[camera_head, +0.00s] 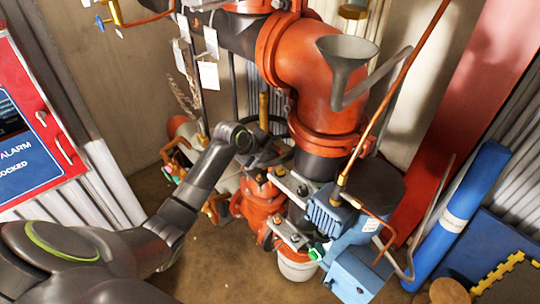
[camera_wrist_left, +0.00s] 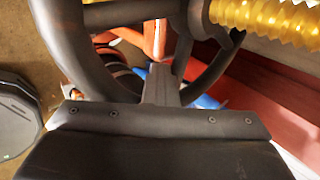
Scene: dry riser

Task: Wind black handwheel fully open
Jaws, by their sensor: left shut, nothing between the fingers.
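The black handwheel (camera_head: 284,153) sits above an orange-red valve (camera_head: 262,194) in the middle of the head view. My left gripper (camera_head: 262,158) is at the wheel's left part and hides some of it. In the left wrist view the wheel's dark rim (camera_wrist_left: 64,45) and spokes fill the upper part, with a yellow threaded stem (camera_wrist_left: 265,18) at the upper right. My left gripper's fingers (camera_wrist_left: 160,75) are shut with nothing between them. Their tips lie in the opening between spokes and rim; whether they touch the wheel I cannot tell. My right gripper is not in view.
A large orange pipe elbow (camera_head: 318,75) with a grey funnel (camera_head: 347,60) stands behind and right of the wheel. A blue motor unit (camera_head: 350,215) is at lower right. A red alarm cabinet (camera_head: 35,135) stands at left. Hanging tags (camera_head: 209,75) are upper left of the wheel.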

